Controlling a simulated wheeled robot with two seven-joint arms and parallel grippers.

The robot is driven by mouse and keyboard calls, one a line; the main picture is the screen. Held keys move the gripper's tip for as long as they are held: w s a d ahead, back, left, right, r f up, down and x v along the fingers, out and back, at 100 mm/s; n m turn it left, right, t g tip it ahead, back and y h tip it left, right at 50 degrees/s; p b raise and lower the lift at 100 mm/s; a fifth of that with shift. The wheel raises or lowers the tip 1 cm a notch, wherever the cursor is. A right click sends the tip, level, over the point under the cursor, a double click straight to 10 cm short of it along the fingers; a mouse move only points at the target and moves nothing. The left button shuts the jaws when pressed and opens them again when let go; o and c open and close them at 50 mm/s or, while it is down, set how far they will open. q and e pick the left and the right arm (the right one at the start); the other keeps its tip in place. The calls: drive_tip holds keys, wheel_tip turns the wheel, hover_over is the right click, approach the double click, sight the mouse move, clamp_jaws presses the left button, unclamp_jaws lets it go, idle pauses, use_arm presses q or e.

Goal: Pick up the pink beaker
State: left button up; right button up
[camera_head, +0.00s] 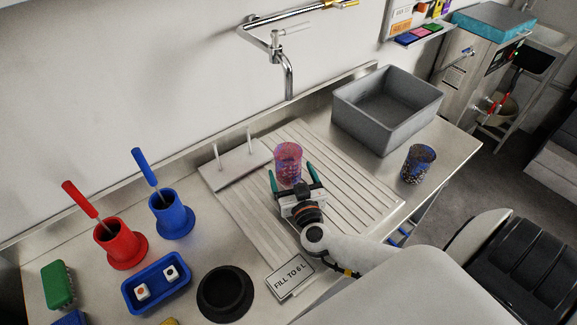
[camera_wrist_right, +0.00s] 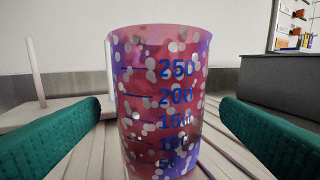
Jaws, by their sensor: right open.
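The pink beaker (camera_head: 288,161) stands upright on the ribbed drainboard, with blue volume marks and pale spots that show in the right wrist view (camera_wrist_right: 160,100). My right gripper (camera_head: 290,175) is open, with its green fingers pointing at the beaker. In the right wrist view one finger is on each side of the beaker (camera_wrist_right: 158,135), with visible gaps between fingers and wall. The beaker's bottom is cut off in that view. My left gripper does not show.
A dark speckled beaker (camera_head: 418,164) stands at the right counter edge, near a grey basin (camera_head: 388,108). A white rack with two pegs (camera_head: 236,165) is left of the beaker. Red (camera_head: 121,244) and blue (camera_head: 172,215) holders, a blue tray (camera_head: 156,285) and a sign (camera_head: 290,277) stand nearer.

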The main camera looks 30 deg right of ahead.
sight(285, 157)
drive_tip(key=x, duration=0.3)
drive_tip(key=shift+w+d, duration=0.1)
drive_tip(key=shift+w, duration=0.2)
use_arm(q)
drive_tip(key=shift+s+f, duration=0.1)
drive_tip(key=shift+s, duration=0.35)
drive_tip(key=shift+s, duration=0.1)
use_arm(e)
drive_tip(key=c, duration=1.2)
drive_tip(key=shift+r, duration=0.1)
